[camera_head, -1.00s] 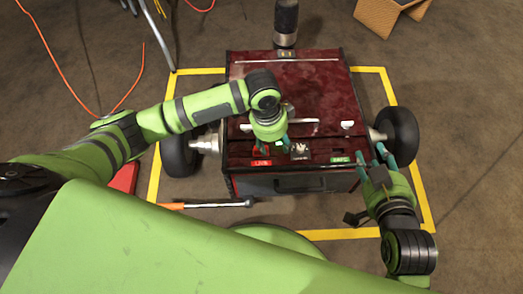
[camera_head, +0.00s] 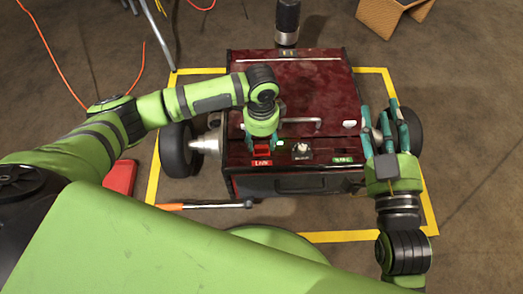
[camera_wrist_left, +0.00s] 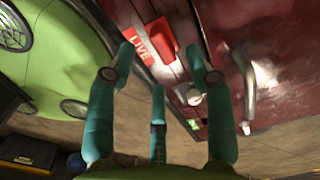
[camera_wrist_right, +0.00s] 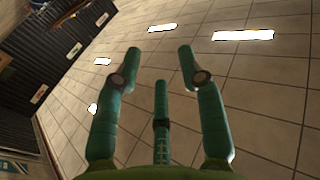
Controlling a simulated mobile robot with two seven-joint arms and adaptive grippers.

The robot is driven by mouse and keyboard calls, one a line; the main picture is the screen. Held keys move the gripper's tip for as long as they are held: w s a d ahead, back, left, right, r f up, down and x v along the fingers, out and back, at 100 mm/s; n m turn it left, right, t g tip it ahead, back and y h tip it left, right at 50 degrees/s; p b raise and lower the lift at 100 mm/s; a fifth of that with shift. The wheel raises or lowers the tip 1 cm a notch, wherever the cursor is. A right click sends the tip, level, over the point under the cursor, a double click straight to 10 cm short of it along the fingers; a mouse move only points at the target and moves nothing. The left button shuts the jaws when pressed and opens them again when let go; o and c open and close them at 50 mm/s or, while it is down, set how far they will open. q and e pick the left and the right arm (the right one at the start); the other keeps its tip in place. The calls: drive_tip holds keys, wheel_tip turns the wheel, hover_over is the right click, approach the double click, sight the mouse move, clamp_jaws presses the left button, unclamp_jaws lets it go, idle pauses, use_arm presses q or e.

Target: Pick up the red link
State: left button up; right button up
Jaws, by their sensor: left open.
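The red link (camera_head: 262,149) is a small red block standing beside the red LIVE label (camera_head: 261,163), on the front strip of the dark red cart. It also shows in the left wrist view (camera_wrist_left: 160,35), between and beyond the fingertips. My left gripper (camera_head: 264,139) points down just above and behind the link, with its teal fingers spread. I cannot tell whether a finger touches it. Nothing shows gripped. My right gripper (camera_head: 383,118) is at the cart's right side, fingers apart and empty, pointing away from me.
The cart (camera_head: 310,85) has a silver handle (camera_head: 301,121), a knob (camera_head: 301,150) and a green label (camera_head: 343,161). Wheels stand left (camera_head: 178,150) and right (camera_head: 416,132). Yellow tape (camera_head: 153,170) surrounds it. An orange-handled tool (camera_head: 205,205) lies in front.

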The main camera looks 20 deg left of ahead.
sight(261, 148)
use_arm(q)
wheel_tip(261, 148, down, 4)
drive_tip(key=shift+s+r+b, duration=0.1)
drive_tip(key=shift+r+b, duration=0.05)
drive_tip(key=shift+b, duration=0.7)
use_arm(e)
drive_tip(key=s+a+r+n+t+y, duration=0.2)
drive_tip(key=s+r+t+y, duration=0.3)
drive_tip(key=r, duration=0.5)
drive_tip(key=shift+s+r, duration=0.15)
drive_tip(key=shift+s, duration=0.1)
use_arm(q)
drive_tip(key=shift+c, duration=0.4)
clamp_jaws()
